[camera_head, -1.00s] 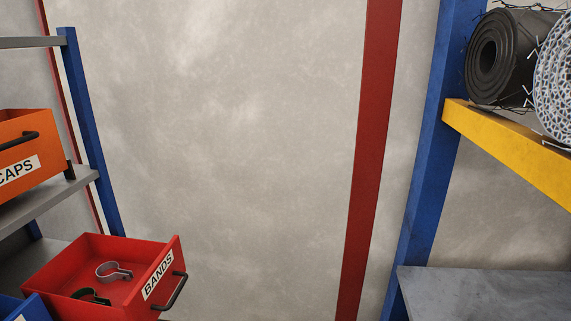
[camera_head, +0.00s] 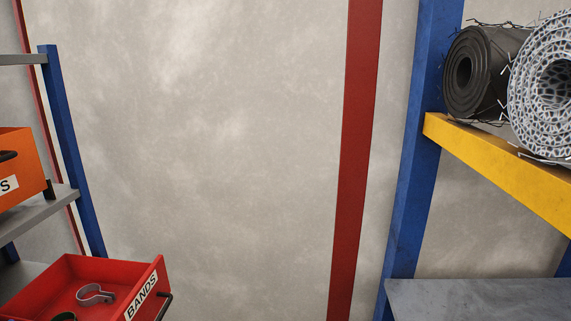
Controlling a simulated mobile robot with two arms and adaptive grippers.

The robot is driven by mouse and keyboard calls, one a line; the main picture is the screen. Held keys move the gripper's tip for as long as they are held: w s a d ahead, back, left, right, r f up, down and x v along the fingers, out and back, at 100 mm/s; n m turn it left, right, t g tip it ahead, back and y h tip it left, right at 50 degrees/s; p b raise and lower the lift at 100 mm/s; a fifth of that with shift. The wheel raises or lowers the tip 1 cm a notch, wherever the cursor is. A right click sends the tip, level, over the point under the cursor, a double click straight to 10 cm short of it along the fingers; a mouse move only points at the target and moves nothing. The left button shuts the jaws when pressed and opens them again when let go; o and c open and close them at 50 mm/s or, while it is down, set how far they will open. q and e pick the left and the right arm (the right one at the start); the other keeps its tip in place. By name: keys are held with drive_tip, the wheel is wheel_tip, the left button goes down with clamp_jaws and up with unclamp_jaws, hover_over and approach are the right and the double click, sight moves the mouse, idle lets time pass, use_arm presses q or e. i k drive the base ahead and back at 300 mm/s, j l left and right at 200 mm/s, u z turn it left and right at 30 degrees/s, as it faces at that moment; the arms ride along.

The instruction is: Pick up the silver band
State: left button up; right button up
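The silver band (camera_head: 95,295) is a grey metal loop clamp with a flat tab. It lies inside the red drawer (camera_head: 60,279) labelled BANDS at the lower left of the head view. A darker band (camera_head: 64,316) lies in the same drawer, cut off by the bottom edge of the picture. The drawer is pulled out and open at the top. Neither of my grippers is in view.
An orange bin (camera_head: 20,170) sits on a grey shelf (camera_head: 40,212) above the drawer. A blue post (camera_head: 74,150) stands behind. At right are a yellow beam (camera_head: 500,165) carrying rolls (camera_head: 482,70) and a grey surface (camera_head: 480,300). Wall fills the middle.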

sight(107, 297)
drive_tip(key=u, duration=1.35)
